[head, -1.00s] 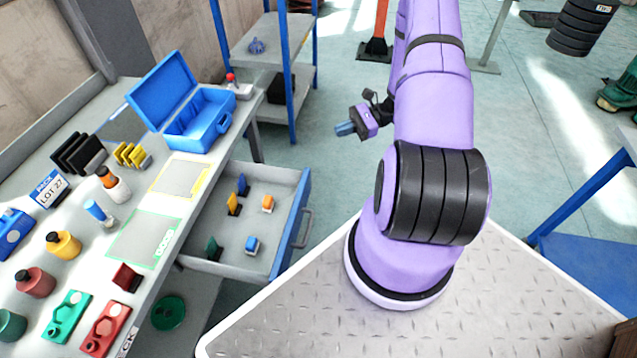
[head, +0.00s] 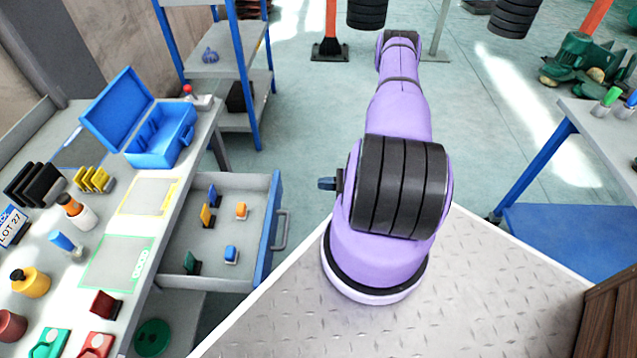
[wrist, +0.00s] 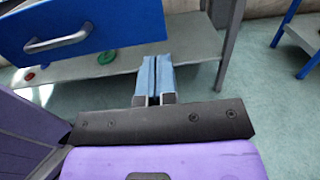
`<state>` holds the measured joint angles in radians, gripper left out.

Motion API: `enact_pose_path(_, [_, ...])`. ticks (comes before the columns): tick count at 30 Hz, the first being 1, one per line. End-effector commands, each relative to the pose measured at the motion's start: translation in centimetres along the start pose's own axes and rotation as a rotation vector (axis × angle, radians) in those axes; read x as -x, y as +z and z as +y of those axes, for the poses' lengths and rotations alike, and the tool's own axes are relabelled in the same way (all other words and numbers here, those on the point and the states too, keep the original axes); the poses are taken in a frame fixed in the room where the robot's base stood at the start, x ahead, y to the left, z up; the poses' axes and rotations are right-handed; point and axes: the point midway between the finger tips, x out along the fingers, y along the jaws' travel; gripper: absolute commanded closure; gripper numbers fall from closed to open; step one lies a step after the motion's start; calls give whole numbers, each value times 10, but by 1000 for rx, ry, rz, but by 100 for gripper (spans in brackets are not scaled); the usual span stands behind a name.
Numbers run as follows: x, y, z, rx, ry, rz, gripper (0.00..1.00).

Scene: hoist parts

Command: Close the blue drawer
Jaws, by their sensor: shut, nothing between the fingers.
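The blue drawer (head: 268,232) stands pulled out from the workbench, with several small blue, yellow, orange and green parts lying inside it. Its grey handle (head: 281,230) is on the blue front, facing my base. In the wrist view the blue drawer front (wrist: 85,22) and its handle (wrist: 58,43) are at the upper left. My gripper (wrist: 155,62) is shut and empty, its blue fingers pointing below and to the right of the drawer front, apart from it. In the head view only the gripper's tip (head: 326,184) shows, right of the handle; my arm hides the rest.
The workbench (head: 190,195) carries a blue toolbox (head: 160,140), bottles and coloured parts. A shelf (head: 225,62) stands behind it. Under the drawer is a lower shelf with a green disc (head: 152,338). Another table with a blue lower shelf (head: 560,240) is at the right.

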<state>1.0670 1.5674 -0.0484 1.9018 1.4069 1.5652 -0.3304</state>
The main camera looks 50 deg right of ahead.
Motion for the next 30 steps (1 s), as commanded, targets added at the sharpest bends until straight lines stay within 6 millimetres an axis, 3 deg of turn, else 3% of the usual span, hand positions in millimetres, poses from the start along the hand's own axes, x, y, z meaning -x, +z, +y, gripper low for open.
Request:
enact_pose_path(15, [-94,1,1,1,5,-1,100])
enact_pose_path(21, [-112,1,0,2,3,0,100])
enact_pose_path(30, [-118,1,0,2,2,-1,100])
